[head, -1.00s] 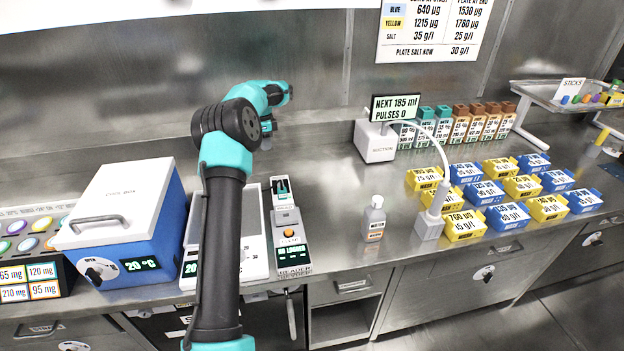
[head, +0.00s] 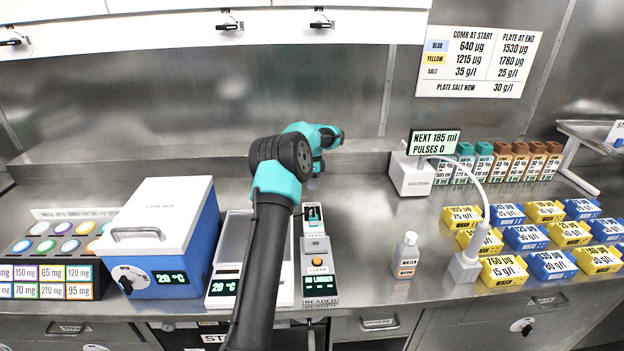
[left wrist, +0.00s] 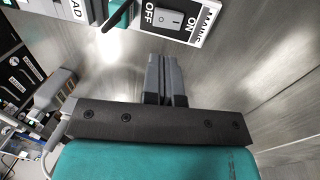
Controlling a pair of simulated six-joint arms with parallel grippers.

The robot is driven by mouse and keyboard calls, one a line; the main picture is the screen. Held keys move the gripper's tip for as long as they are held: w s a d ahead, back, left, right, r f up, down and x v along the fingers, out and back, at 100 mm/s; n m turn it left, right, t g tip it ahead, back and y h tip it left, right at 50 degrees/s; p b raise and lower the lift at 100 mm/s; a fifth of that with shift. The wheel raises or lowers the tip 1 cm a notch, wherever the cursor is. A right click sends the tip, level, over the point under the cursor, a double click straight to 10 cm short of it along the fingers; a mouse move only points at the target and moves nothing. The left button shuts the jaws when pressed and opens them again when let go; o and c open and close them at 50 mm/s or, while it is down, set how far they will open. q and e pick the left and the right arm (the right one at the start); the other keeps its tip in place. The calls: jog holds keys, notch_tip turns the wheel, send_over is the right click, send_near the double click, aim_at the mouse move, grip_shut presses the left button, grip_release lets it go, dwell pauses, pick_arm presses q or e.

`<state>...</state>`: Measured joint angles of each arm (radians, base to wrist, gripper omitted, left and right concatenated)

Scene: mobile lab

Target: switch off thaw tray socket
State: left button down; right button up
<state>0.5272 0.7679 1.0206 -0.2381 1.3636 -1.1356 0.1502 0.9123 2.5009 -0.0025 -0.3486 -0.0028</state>
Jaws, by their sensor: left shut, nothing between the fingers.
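My left gripper (head: 317,183) is at the end of the teal and black arm, over the bench behind the reader (head: 318,262). In the left wrist view my left gripper (left wrist: 165,62) is shut and empty. Just beyond its fingertips, apart from them, is a small grey rocker switch (left wrist: 168,19) on a white panel marked OFF, ON and MAINS. A teal part and a panel ending in "AD" show beside it. I cannot tell the rocker's position. No label reading thaw tray is legible. My right gripper is not in view.
A blue and white cool box (head: 165,235) stands left of the reader, with a coloured-disc rack (head: 60,245) beyond it. A small bottle (head: 407,256), a white suction unit (head: 410,175) and blue and yellow boxes (head: 550,265) stand right. Bare bench lies around the bottle.

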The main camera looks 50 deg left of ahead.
pick_arm(q)
jog(key=f, duration=0.3)
jog(key=d+f, duration=0.1)
jog(key=f, duration=0.2)
jog(key=s+f, duration=0.1)
jog(key=f, duration=0.2)
jog(key=shift+s+d+f, duration=0.1)
jog(key=shift+d+f, duration=0.1)
jog(key=shift+d, duration=0.05)
